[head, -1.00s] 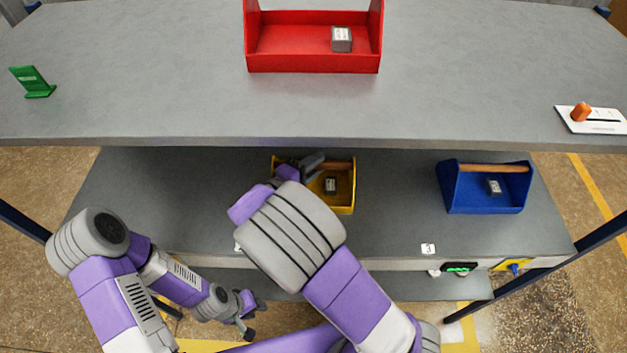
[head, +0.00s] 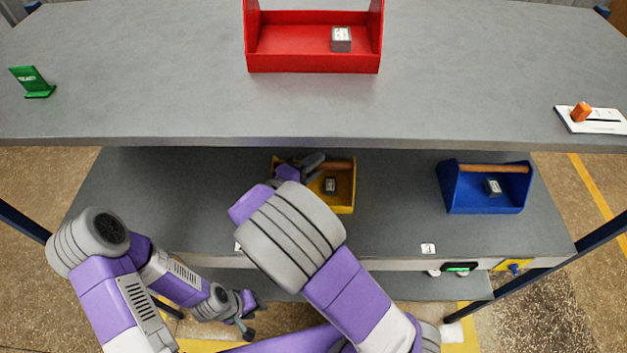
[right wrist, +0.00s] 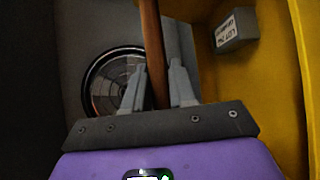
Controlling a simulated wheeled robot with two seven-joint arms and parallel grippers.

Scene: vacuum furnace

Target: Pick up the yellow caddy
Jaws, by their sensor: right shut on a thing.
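The yellow caddy (head: 344,196) sits on the lower shelf, partly hidden behind my right arm. It has a brown wooden handle (head: 338,165) and holds a small grey labelled block (head: 330,185). In the right wrist view the handle (right wrist: 151,45) runs between the fingers of my right gripper (right wrist: 158,85), which is shut on it. The caddy's yellow wall (right wrist: 290,75) and the labelled block (right wrist: 236,29) show at the right there. My left gripper (head: 246,318) hangs low in front of the shelf, away from the caddy; its jaw opening is too small to judge.
A blue caddy (head: 484,198) stands to the right on the same shelf. A red caddy (head: 313,64) stands on the upper shelf (head: 180,110), whose front edge lies above the yellow caddy. A green stand (head: 33,82) and an orange-handled white panel (head: 598,120) are also up there.

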